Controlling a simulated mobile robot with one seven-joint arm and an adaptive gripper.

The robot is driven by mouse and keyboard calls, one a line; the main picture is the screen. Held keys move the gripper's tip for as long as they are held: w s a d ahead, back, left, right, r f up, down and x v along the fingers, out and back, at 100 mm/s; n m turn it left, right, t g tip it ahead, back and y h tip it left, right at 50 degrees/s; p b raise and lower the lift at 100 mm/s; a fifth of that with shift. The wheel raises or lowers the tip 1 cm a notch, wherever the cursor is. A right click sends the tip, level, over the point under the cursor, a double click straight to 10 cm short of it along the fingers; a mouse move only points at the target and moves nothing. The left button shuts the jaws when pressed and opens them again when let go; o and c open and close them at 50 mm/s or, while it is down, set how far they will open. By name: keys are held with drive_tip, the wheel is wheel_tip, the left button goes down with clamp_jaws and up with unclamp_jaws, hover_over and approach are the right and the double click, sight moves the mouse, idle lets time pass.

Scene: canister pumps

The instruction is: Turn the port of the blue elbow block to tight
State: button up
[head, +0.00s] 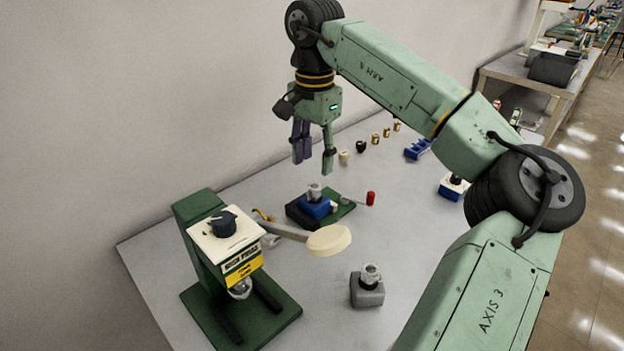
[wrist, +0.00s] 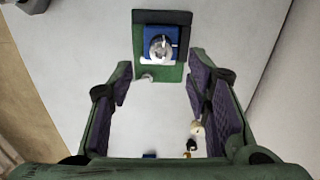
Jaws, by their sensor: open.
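The blue elbow block (head: 318,210) sits on a dark green base plate (head: 343,211) near the middle of the table. A silver metal port (head: 314,191) stands on top of the block. In the wrist view the blue block (wrist: 148,34) lies ahead, beyond the fingertips, with its round metal port (wrist: 160,47) facing the camera. My gripper (head: 316,166) is open and empty, in the air above the block. In the wrist view its two purple-padded fingers (wrist: 160,82) are spread wide, with the block seen between and beyond them.
A green press-like machine (head: 232,250) with a yellow label stands at front left. A cream disc (head: 329,240) on a lever is near the block. A grey block with a metal fitting (head: 367,290) stands in front. Small fittings and a red-capped lever (head: 370,198) lie behind and right.

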sight(313, 186)
wheel_tip(313, 186, down, 7)
drive_tip(key=shift+r+p, duration=0.15)
drive_tip(key=shift+p, duration=0.25)
drive_tip(key=shift+a, duration=0.1)
clamp_jaws()
idle(0.4)
